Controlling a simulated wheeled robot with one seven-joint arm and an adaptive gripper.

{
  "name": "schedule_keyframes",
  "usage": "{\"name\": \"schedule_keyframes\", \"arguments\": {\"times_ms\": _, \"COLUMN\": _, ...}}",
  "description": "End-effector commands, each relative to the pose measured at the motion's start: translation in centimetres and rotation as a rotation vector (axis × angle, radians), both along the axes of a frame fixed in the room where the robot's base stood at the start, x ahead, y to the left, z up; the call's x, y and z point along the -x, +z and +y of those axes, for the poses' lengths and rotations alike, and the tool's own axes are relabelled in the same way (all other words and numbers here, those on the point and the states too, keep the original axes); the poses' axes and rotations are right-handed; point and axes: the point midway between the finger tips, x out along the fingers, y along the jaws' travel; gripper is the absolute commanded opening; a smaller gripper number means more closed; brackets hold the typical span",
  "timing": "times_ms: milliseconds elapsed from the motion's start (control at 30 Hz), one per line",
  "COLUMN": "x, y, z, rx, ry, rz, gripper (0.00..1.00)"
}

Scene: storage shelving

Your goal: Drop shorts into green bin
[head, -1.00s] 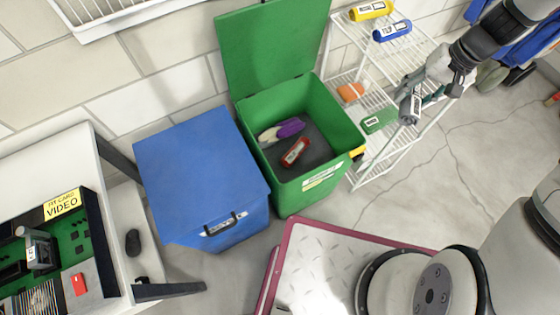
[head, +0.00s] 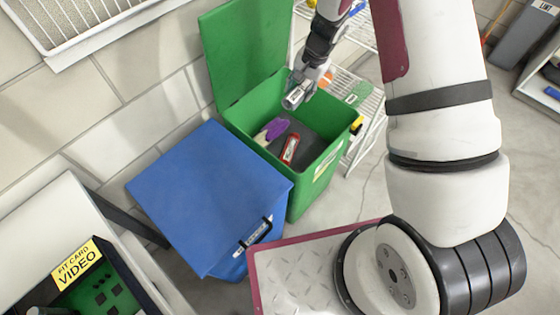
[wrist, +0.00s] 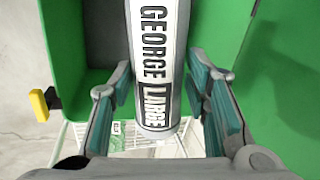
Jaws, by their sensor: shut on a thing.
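The shorts appear to be a grey-white roll labelled GEORGE LARGE (wrist: 158,45); the roll also shows small in the head view (head: 294,98). My gripper (head: 300,92) is shut on it, with teal-padded fingers on both sides in the wrist view (wrist: 160,80). It holds the roll above the green bin (head: 306,188), near the bin's back side. The bin's lid (head: 244,55) stands open at the back. Inside the bin lie a red labelled roll (head: 290,149) and a purple and white thing (head: 275,130).
A closed blue bin (head: 205,200) stands left of the green bin. A white wire shelf (head: 368,125) stands to the right, with a green item (head: 358,94) on it. A desk with a FIT CARD VIDEO sign (head: 80,266) is at lower left.

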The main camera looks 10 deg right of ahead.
Motion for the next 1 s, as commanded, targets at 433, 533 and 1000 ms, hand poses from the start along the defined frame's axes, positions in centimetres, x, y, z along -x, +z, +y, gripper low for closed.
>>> {"name": "schedule_keyframes", "arguments": {"times_ms": 433, "x": -3.4, "y": -5.7, "z": -0.4, "rx": 0.009, "ry": -0.24, "rz": -0.012, "gripper": 0.11}}
{"name": "schedule_keyframes", "arguments": {"times_ms": 533, "x": -3.5, "y": -6.8, "z": -0.4, "rx": 0.008, "ry": -0.24, "rz": -0.012, "gripper": 0.11}}
{"name": "schedule_keyframes", "arguments": {"times_ms": 1000, "x": -3.4, "y": -10.4, "z": -0.4, "rx": 0.009, "ry": -0.237, "rz": -0.013, "gripper": 0.11}}
